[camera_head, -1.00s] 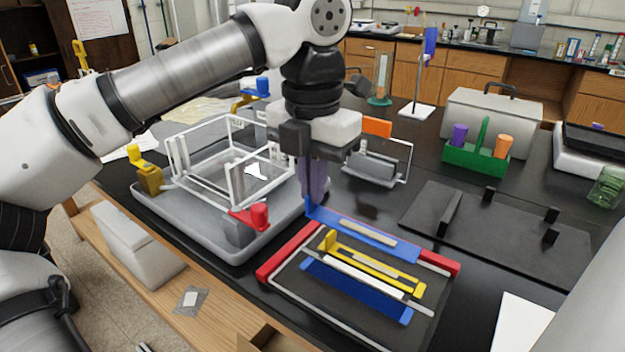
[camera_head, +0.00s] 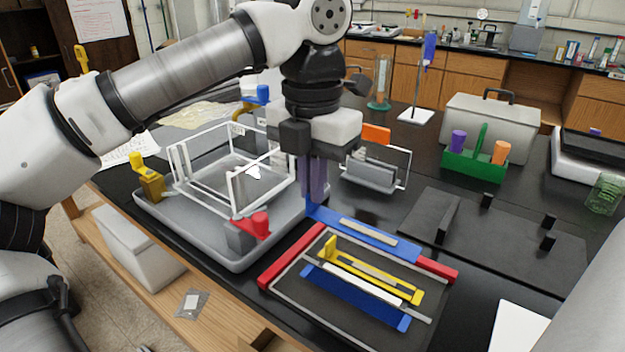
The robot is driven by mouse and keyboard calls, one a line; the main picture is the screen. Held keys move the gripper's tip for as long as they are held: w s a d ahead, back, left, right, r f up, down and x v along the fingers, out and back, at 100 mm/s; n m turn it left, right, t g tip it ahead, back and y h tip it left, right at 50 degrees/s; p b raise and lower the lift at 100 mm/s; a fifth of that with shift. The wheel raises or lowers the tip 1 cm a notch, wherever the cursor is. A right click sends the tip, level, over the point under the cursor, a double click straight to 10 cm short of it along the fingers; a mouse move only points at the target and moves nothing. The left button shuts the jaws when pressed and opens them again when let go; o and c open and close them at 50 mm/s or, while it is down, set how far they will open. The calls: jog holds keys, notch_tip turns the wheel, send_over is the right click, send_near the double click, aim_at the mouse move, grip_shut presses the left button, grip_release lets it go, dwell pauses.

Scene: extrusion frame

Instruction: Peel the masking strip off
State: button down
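My gripper (camera_head: 314,192) points straight down at the left end of a blue bar (camera_head: 325,213), beside or around the bar's small upright tab. The fingers look dark purple, and their gap does not show clearly. A pale beige strip (camera_head: 369,232) lies along the top of the blue bar; I cannot tell for sure whether it is the masking strip. The blue bar lies along the far side of a dark tray with red corner pieces (camera_head: 293,257). In front of it lie a yellow bar (camera_head: 416,298), a white rod (camera_head: 365,284) and a dark blue bar (camera_head: 350,297).
A green caddy (camera_head: 474,168) and a black fixture plate (camera_head: 520,240) lie to the right. Black bench top is clear between them.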

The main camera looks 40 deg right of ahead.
jog(key=shift+r+p, duration=2.75)
jog(key=shift+r, duration=0.7)
jog(key=shift+f, duration=0.15)
